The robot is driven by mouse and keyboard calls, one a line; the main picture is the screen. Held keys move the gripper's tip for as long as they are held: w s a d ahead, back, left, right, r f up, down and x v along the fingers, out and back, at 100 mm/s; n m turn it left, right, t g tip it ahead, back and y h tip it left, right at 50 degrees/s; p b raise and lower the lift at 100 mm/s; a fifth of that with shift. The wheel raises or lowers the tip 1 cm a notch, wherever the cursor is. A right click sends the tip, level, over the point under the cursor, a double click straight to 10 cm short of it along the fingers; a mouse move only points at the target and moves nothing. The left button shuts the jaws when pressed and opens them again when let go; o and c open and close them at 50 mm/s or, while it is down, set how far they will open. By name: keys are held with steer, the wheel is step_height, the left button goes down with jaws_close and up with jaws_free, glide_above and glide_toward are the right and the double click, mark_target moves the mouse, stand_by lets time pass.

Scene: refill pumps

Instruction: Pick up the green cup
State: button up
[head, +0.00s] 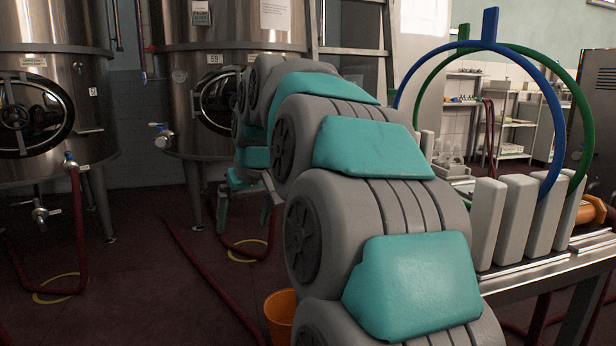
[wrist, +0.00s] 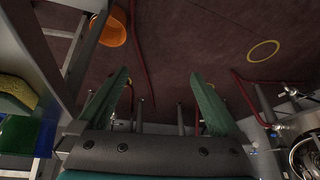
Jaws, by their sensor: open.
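No green cup can be made out for sure in either view. My gripper (wrist: 160,76) is open in the wrist view, with its two green fingers spread apart and nothing between them. In the head view it hangs partly hidden behind my own grey and teal arm (head: 245,212), over the floor before the tanks. A dark green and blue thing (wrist: 18,132) lies at the left edge of the wrist view, below a yellow sponge-like piece (wrist: 16,92). It is cut off, and I cannot tell what it is.
A metal table (head: 545,272) at right carries grey-white upright blocks (head: 517,215) and blue (head: 548,95) and green hoops. Steel tanks (head: 45,65) stand at the left and back. Red hoses cross the floor. An orange bucket (head: 281,310) stands beneath my arm.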

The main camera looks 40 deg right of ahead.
steer(key=d+r+m+t+h, duration=0.1)
steer(key=d+r, duration=0.2)
steer(key=d, duration=0.4)
steer(key=d+r+m+t+h, duration=0.1)
steer(key=d+r, duration=0.3)
steer(key=d, duration=0.3)
steer(key=d+r+m+h+b, duration=0.1)
steer(key=d+r, duration=0.3)
steer(key=d, duration=0.4)
steer(key=shift+w+r+t, duration=0.1)
steer(key=shift+w+t, duration=0.1)
steer(key=shift+t, duration=0.2)
steer(key=shift+d+h, duration=0.3)
steer(key=shift+w+d+f, duration=0.2)
steer(key=shift+w+f, duration=0.05)
steer(key=x, duration=0.6)
steer(key=shift+w+d+f, duration=0.2)
steer(key=shift+d, duration=0.1)
steer(key=c, duration=1.1)
